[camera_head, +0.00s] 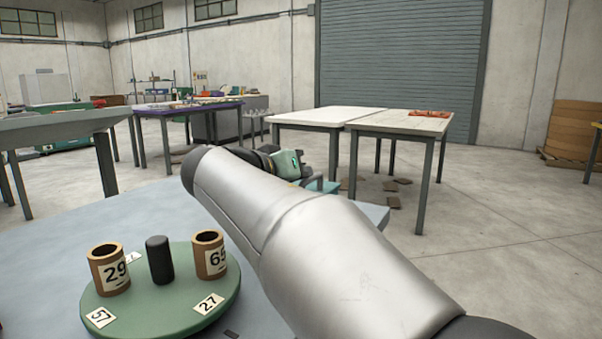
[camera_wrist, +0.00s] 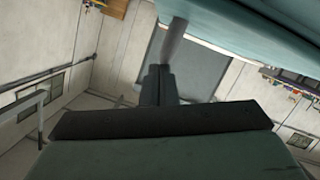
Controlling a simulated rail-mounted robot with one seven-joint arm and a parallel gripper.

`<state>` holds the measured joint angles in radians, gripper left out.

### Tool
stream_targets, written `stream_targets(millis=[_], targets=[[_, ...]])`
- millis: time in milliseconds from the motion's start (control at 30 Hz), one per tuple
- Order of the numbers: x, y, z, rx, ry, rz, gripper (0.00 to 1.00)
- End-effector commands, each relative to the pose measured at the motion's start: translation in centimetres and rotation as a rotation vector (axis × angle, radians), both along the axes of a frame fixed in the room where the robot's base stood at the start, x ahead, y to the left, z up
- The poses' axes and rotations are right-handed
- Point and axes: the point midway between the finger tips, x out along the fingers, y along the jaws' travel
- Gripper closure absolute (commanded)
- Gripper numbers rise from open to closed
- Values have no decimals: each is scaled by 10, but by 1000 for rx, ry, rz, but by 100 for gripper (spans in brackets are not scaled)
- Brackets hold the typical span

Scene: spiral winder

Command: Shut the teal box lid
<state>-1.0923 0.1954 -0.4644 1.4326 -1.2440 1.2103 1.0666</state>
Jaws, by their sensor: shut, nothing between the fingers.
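In the head view my arm crosses the picture and covers most of the teal box (camera_head: 322,186); only a small teal part shows beyond the arm, beside my wrist. In the wrist view a broad teal surface (camera_wrist: 255,40), seemingly part of the box, fills the upper right. My gripper (camera_wrist: 158,72) is shut and empty, pointing toward a thin grey bar at the edge of that surface. I cannot tell whether the fingers touch it. The lid's angle and the box's opening are hidden.
A green round turntable (camera_head: 165,308) at the front left of the pale blue table (camera_head: 60,230) carries two numbered brown cups (camera_head: 109,270) and a black cylinder (camera_head: 160,260). White-topped tables (camera_head: 325,116) stand beyond, across open floor.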

Motion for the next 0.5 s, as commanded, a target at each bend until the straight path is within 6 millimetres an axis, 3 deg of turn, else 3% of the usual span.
stream_targets(millis=[167,333,500], targets=[[1,1,15,0,-1,-1,100],[6,4,52,0,-2,-6,100],[-32,26,53,0,1,0,100]])
